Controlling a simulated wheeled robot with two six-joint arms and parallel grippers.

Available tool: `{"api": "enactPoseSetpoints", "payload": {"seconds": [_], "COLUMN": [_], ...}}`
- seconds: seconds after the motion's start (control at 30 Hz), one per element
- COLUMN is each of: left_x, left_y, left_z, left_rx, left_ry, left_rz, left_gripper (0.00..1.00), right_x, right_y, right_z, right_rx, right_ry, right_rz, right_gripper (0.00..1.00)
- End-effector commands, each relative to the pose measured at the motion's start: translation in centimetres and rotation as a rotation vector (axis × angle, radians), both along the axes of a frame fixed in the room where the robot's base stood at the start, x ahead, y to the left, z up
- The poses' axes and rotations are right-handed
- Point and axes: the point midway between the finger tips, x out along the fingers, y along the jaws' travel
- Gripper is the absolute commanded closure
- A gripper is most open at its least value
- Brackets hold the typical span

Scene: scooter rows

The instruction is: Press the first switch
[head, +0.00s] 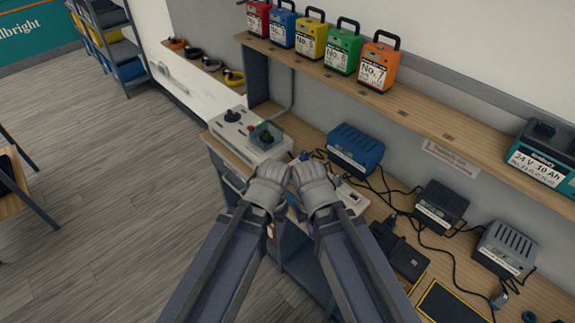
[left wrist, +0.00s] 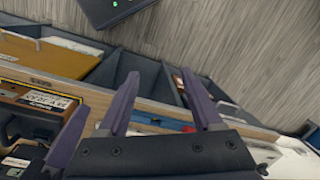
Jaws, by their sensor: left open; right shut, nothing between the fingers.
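A white control box (head: 248,138) stands on the left end of the workbench in the head view. It carries a black knob (head: 232,116) on its left part and a dark switch (head: 266,134) on a grey-green plate on its right part. Small red and green spots lie between them. I cannot tell which is the first switch. My left gripper (head: 277,164) is just below the box in the picture; its open fingers (left wrist: 163,98) show empty in the left wrist view. My right gripper (head: 303,157) is close beside it, shut and empty. Neither visibly touches a switch.
A blue charger (head: 355,149) and dark chargers (head: 441,206) with loose cables stand on the bench (head: 405,230). Coloured battery packs (head: 343,50) line the shelf above. A blue-grey rack (head: 110,40) stands at the back left. The floor (head: 95,190) at left is mostly clear.

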Motion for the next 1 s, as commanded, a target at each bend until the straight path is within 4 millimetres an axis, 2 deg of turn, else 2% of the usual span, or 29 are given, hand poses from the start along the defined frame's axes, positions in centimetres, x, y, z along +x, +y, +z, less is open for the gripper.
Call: {"api": "enactPoseSetpoints", "payload": {"seconds": [0.47, 0.57, 0.63, 0.67, 0.77, 0.9, 1.0], "left_x": [0.0, 0.3, 1.5, 2.4, 6.9, 15.1, 20.6], "left_y": [0.0, -0.1, -0.5, -0.7, -1.8, -2.7, -2.5], "left_z": [0.0, -0.1, -0.6, -0.8, -2.0, -3.1, -3.1], "left_rx": [0.000, -0.005, -0.032, -0.050, -0.147, -0.303, -0.383], "left_ry": [0.000, -0.002, -0.010, -0.016, -0.061, -0.187, -0.298], "left_rz": [0.000, -0.004, -0.022, -0.038, -0.114, -0.248, -0.327], "left_gripper": [0.33, 0.42, 0.50, 0.53, 0.65, 0.80, 0.92], "right_x": [0.0, 0.0, 0.0, 0.0, 0.0, 0.0, 0.0], "right_y": [0.0, 0.0, 0.0, 0.0, 0.0, 0.0, 0.0], "right_z": [0.0, -0.1, -0.5, -0.7, -1.9, -3.7, -4.7], "right_rx": [0.000, 0.000, 0.000, 0.000, 0.000, 0.000, 0.000], "right_ry": [0.000, 0.000, 0.000, 0.000, 0.000, 0.000, 0.000], "right_rz": [0.000, 0.000, 0.000, 0.000, 0.000, -0.001, -0.001], "right_gripper": [1.00, 1.00, 1.00, 1.00, 1.00, 1.00, 1.00]}}
